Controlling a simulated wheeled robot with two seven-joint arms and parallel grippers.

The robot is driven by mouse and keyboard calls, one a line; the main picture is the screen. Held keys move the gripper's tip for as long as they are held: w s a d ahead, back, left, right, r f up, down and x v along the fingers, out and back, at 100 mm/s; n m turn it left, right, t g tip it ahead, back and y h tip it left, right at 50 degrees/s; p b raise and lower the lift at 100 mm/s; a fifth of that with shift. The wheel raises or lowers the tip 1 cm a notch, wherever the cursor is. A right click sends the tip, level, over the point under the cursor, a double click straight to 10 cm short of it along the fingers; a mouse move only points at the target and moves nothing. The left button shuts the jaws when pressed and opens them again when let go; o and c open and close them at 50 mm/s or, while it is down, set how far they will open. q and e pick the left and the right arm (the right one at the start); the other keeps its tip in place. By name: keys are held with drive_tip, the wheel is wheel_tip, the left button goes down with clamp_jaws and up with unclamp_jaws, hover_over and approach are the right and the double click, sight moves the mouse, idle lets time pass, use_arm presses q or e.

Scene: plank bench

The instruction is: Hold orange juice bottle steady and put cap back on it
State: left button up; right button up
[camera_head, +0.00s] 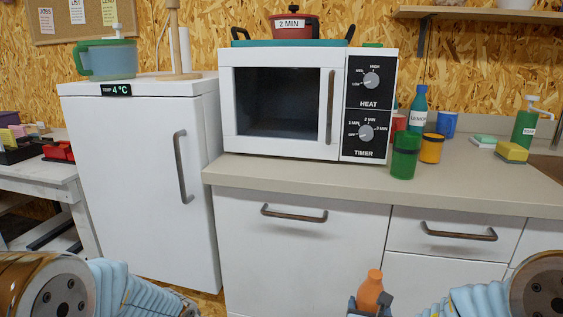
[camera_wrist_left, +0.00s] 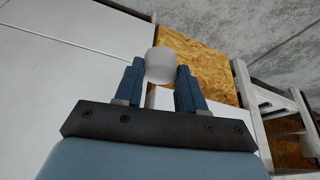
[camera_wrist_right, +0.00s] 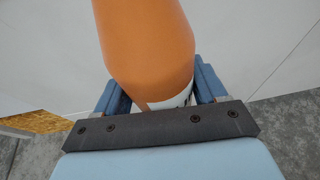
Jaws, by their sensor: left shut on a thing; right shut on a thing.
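The orange juice bottle (camera_head: 370,289) stands roughly upright at the bottom of the head view, in front of the lower cabinet. My right gripper (camera_head: 371,308) is shut on it. In the right wrist view the orange bottle (camera_wrist_right: 147,45) fills the space between the blue fingers (camera_wrist_right: 160,90), with a white label partly hidden low on it. In the left wrist view my left gripper (camera_wrist_left: 150,82) is shut on a small white cap (camera_wrist_left: 160,66) at its fingertips. The left gripper and cap are outside the head view; only my left arm shows there.
A white microwave (camera_head: 285,150) stands on the counter (camera_head: 480,185). A white fridge (camera_head: 140,180) is at left. Cabinet fronts with handles (camera_head: 294,214) lie behind the bottle.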

idle(0.4)
drive_tip(key=w+a+r, duration=0.1)
drive_tip(key=w+a, duration=0.1)
drive_tip(key=a, duration=0.8)
drive_tip(key=w+a+r, duration=0.1)
drive_tip(key=w+a, duration=0.1)
drive_tip(key=a, duration=0.8)
drive_tip(key=shift+a, duration=0.2)
drive_tip(key=shift+w, duration=0.1)
use_arm(q)
drive_tip(key=w+d+r+m+h, duration=0.1)
drive_tip(key=w+d+r+m, duration=0.1)
drive_tip(key=w+d+r, duration=0.4)
drive_tip(key=w+d+r+m, duration=0.2)
drive_tip(key=w+r, duration=0.1)
drive_tip(key=r, duration=0.6)
drive_tip(key=s+d+r+m+g+h, duration=0.1)
drive_tip(key=d+r+m, duration=0.2)
drive_tip(key=d+r, duration=0.3)
drive_tip(key=s+d+r+m+h, duration=0.1)
drive_tip(key=d+r, duration=0.4)
drive_tip(key=r, duration=0.5)
drive_tip(key=shift+s+d+r+m+g+h, duration=0.35)
drive_tip(key=shift+s+m, duration=0.2)
drive_tip(key=shift+m, duration=0.55)
use_arm(e)
drive_tip(key=shift+r, duration=0.1)
